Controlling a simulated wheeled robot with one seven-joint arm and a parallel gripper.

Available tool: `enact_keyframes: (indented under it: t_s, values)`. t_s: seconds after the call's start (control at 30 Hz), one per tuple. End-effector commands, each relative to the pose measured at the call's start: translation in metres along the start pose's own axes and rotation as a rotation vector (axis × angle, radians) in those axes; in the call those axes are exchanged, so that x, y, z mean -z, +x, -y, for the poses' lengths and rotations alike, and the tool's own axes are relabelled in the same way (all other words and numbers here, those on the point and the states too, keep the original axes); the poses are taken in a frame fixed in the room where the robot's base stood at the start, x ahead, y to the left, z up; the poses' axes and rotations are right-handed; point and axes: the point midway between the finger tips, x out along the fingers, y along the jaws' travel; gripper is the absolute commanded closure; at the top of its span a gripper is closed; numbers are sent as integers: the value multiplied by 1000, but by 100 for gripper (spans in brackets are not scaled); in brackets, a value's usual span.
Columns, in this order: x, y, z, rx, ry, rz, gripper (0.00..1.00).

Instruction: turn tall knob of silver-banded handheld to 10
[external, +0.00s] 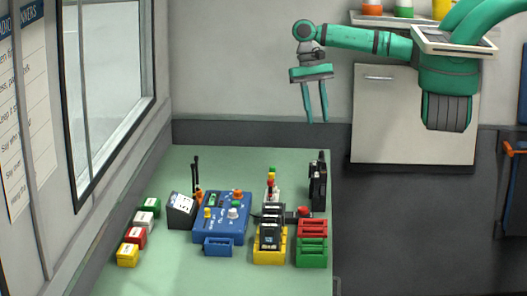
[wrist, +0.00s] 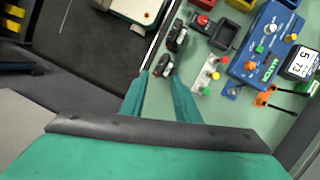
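Black handhelds stand at the right edge of the green table (external: 250,160), overlapping in the external view (external: 318,183). In the wrist view there are two: one farther up (wrist: 177,36) and one (wrist: 163,66) just beyond my fingertips. Their silver band, tall knob and dial numbers are too small to make out, so I cannot tell which is silver-banded. My gripper (external: 314,121) hangs well above the table's far right corner, fingers down, apart and empty. In the wrist view its fingertips (wrist: 156,76) are apart with nothing between them.
A blue console (external: 221,214) with knobs sits mid-table, beside a display box (external: 182,211). Colored buttons (wrist: 209,75) stand near the handhelds. Yellow (external: 270,257), red and green holders line the front right. A white cabinet (external: 412,120) stands behind; floor right of the table is clear.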

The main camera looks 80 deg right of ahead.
Motion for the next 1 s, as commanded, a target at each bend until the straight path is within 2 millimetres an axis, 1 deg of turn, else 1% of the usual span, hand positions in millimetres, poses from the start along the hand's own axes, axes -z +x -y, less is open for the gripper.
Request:
enact_keyframes:
  t_s: [0.03,0.2,0.27,0.37,0.47,0.57,0.8,1.0]
  values:
    - [5,-3,0,0,-40,24,71]
    - [14,-8,1,16,-153,81,71]
    - [15,-8,1,20,-171,87,71]
    - [15,-4,1,22,-181,92,71]
    - [14,8,1,22,-181,93,71]
    - [12,24,1,23,-181,94,71]
    - [8,66,2,22,-180,93,71]
    - [6,90,2,22,-180,92,71]
